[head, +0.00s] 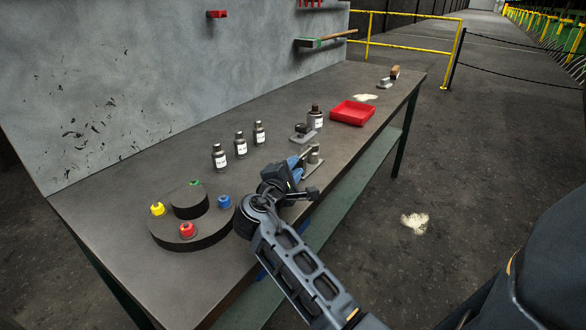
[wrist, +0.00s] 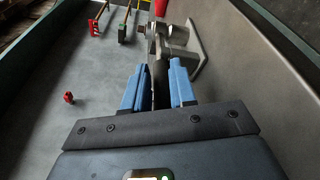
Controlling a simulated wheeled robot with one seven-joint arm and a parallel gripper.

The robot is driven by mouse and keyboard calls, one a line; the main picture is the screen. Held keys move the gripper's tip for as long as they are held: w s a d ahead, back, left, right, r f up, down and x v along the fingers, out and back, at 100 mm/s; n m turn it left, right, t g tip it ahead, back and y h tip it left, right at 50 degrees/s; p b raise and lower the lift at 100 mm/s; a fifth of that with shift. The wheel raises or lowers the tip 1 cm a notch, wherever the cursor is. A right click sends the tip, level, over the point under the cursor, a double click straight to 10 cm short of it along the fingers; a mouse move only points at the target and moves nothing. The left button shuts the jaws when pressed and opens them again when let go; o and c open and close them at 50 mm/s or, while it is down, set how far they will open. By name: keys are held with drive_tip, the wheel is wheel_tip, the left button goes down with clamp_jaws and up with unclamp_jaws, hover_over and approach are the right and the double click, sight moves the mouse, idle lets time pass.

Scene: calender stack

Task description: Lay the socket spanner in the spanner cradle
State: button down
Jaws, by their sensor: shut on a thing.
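My gripper (head: 293,171) is low over the front half of the bench, its blue fingers shut on a dark, narrow shaft, which I take to be the socket spanner (wrist: 160,78). The shaft runs forward from between the fingers (wrist: 158,90) in the wrist view. A grey metal fixture with a round post on a flat plate, likely the spanner cradle (head: 314,158), stands just beyond the fingertips. It also shows in the wrist view (wrist: 197,62), where the shaft's far end overlaps it. I cannot tell whether they touch. In the head view the gripper hides most of the spanner.
A second small fixture with a black top (head: 303,131) and a dark bottle (head: 315,117) stand behind. A red tray (head: 352,113) lies farther right. Several bottles (head: 240,144) line the left, near a round dark stand (head: 184,236) with coloured knobs. The bench's front edge is close.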

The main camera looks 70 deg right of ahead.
drive_tip(key=shift+c, duration=1)
unclamp_jaws()
drive_tip(key=shift+a, duration=0.1)
idle(0.3)
drive_tip(key=shift+a+r+p, duration=0.2)
drive_tip(key=shift+a+p, duration=0.35)
drive_tip(key=shift+a, duration=1.4)
drive_tip(key=shift+a+r+p, duration=0.15)
drive_tip(key=shift+a+p, duration=0.4)
drive_tip(key=shift+a, duration=1.35)
